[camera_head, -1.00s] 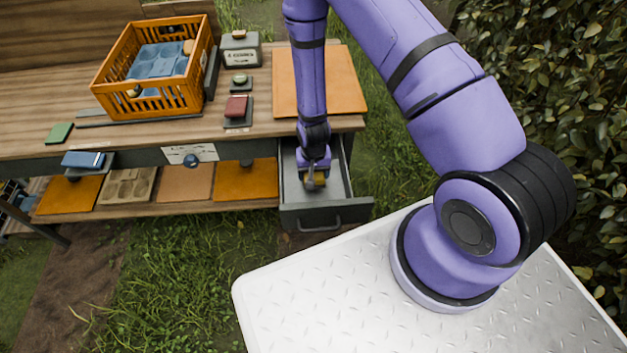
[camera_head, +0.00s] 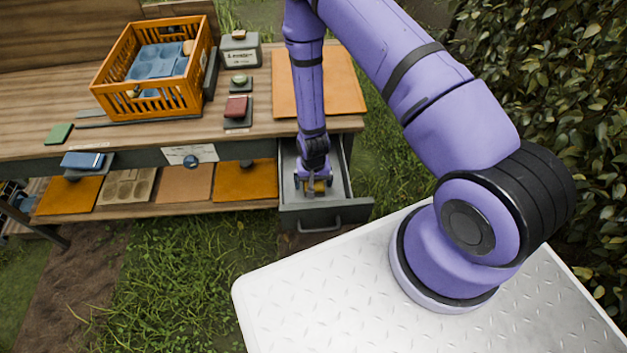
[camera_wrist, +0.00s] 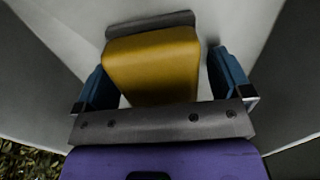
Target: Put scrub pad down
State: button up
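The scrub pad, a yellow block with a dark grey layer along its far edge, is inside the open drawer. In the wrist view the pad (camera_wrist: 152,65) lies between my gripper's two blue fingers (camera_wrist: 165,82). There is a visible gap between the pad and the right finger, and the left finger is close beside it. My gripper is open around the pad. In the head view my gripper (camera_head: 313,183) points down into the grey drawer (camera_head: 290,215), and only a small yellow part of the pad (camera_head: 319,186) shows.
The drawer hangs under the wooden bench (camera_head: 60,105), near its right end. On the bench are an orange crate (camera_head: 165,106), a red block (camera_head: 236,106), a green pad (camera_head: 59,133) and an orange board (camera_head: 340,85). Drawer walls stand close around my gripper.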

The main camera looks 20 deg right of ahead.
jog(key=shift+r, duration=0.1)
notch_tip(320, 180, up, 44)
jog(key=d+n+t, duration=0.2)
jog(key=d, duration=0.1)
jog(key=s+d+r+n+t, duration=0.1)
jog(key=s+d+r+t, duration=0.2)
jog(key=s+r, duration=1.5)
jog(key=s+d, duration=0.1)
jog(key=s, duration=0.2)
jog(key=shift+r+n, duration=0.2)
jog(key=shift+n, duration=0.1)
jog(key=shift+o, duration=0.3)
jog(key=shift+a, duration=0.1)
